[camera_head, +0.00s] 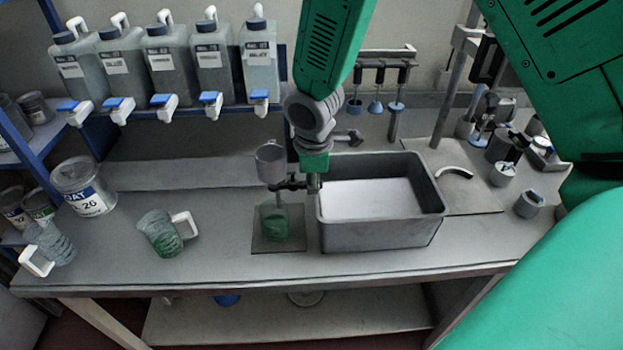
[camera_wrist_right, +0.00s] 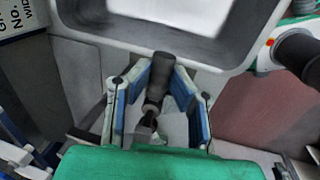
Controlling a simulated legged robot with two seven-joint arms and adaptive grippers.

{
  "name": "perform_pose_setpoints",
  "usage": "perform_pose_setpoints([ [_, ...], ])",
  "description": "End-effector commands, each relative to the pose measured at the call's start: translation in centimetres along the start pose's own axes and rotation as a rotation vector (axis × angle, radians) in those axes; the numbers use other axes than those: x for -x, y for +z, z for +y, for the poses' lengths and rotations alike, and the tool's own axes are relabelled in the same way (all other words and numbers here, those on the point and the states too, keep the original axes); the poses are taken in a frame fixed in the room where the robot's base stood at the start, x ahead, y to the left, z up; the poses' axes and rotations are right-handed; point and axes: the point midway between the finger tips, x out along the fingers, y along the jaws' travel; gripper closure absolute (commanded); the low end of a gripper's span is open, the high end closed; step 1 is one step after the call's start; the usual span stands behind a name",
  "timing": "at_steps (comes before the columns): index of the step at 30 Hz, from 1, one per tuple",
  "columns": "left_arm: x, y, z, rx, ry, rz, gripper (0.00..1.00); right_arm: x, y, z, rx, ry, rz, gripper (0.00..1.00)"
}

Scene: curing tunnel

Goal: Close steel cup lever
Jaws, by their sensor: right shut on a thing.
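The steel cup (camera_head: 270,163) is held upright on a stand, above a clear jar (camera_head: 274,222) with green liquid on a square plate (camera_head: 262,244). My right gripper (camera_head: 313,180) comes down from above, just right of the cup and by the grey tub's left end. In the right wrist view its blue-padded fingers (camera_wrist_right: 158,92) are shut around a dark lever-like part (camera_wrist_right: 157,66). The lever's exact angle and its joint with the cup are hard to make out. My left gripper is not in view.
A grey tub (camera_head: 385,238) with a white inside stands close right of the cup. A handled beaker with green liquid (camera_head: 163,235) and a labelled can (camera_head: 85,187) stand left. Several bottles with taps (camera_head: 170,62) line the back. The table's front between beaker and plate is clear.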

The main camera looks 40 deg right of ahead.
Motion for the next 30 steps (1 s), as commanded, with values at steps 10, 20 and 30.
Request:
perform_pose_setpoints([
  [10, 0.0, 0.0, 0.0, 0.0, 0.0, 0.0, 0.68, 0.3, -0.2, 0.5, -0.003, 0.011, 0.008, 0.63],
  [20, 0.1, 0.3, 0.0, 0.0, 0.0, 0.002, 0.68, 0.5, -0.1, 0.2, -0.001, 0.004, 0.003, 0.63],
  [30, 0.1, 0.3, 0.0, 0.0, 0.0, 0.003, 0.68, 6.8, -0.2, 0.3, -0.003, 0.008, 0.008, 0.63],
])
